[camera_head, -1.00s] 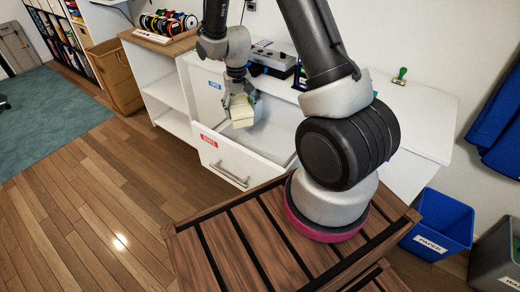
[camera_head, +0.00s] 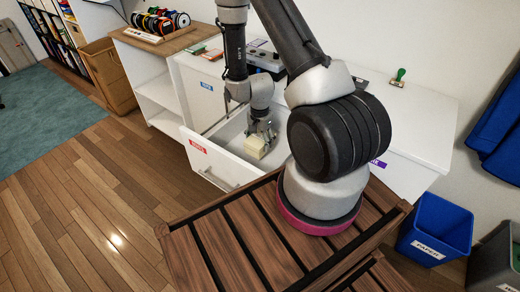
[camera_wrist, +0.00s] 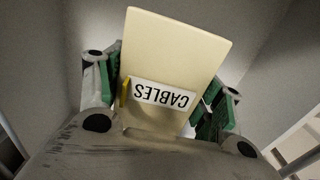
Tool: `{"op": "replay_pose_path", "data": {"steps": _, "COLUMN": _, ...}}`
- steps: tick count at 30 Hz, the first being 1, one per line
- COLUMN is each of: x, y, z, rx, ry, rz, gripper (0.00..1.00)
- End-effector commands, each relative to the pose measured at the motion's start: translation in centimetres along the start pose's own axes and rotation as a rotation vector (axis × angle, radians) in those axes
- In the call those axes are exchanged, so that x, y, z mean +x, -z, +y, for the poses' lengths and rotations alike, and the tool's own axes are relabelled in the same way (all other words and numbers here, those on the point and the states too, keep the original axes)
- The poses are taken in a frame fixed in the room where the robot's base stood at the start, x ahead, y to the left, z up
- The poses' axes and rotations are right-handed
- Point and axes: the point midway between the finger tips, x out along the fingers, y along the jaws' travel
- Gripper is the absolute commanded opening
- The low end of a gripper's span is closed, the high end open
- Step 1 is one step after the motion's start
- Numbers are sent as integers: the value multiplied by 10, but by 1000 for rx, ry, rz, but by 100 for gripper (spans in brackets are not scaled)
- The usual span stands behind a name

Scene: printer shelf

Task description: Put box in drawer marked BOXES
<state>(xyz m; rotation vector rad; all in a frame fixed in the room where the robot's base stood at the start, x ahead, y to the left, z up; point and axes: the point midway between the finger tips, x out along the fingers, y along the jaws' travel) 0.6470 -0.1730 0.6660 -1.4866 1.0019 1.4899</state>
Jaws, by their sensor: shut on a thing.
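The box (camera_head: 256,147) is a small cream block. In the wrist view the box (camera_wrist: 172,50) fills the middle and bears a white label reading CABLES, upside down. My gripper (camera_head: 262,133) is shut on it, with green-padded fingers on its two sides. The gripper points down and holds the box within the opening of a pulled-out white drawer (camera_head: 213,163). The drawer front has a red label (camera_head: 198,146), too small to read surely. I cannot tell whether the box touches the drawer floor.
The white cabinet top (camera_head: 425,112) holds a grey device (camera_head: 265,60) and a green-handled stamp (camera_head: 398,76). A blue label (camera_head: 206,87) marks another cabinet front. A blue bin (camera_head: 437,228) stands at right. Drawer walls are close around my gripper.

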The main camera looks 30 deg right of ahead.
Motion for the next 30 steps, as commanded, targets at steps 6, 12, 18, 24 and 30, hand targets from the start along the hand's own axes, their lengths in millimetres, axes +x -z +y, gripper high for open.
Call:
{"op": "replay_pose_path", "data": {"steps": 6, "x": 19, "y": 0, "z": -1, "rx": 1, "ry": 0, "rz": 1, "gripper": 42}}
{"op": "replay_pose_path", "data": {"steps": 12, "x": 41, "y": 0, "z": -1, "rx": -1, "ry": 1, "rz": 1, "gripper": 42}}
{"op": "replay_pose_path", "data": {"steps": 18, "x": 44, "y": 0, "z": -1, "rx": -3, "ry": 2, "rz": 1, "gripper": 42}}
{"op": "replay_pose_path", "data": {"steps": 24, "x": 46, "y": 0, "z": -1, "rx": -2, "ry": 1, "rz": 1, "gripper": 42}}
{"op": "replay_pose_path", "data": {"steps": 30, "x": 46, "y": 0, "z": -1, "rx": -3, "ry": 1, "rz": 1, "gripper": 88}}
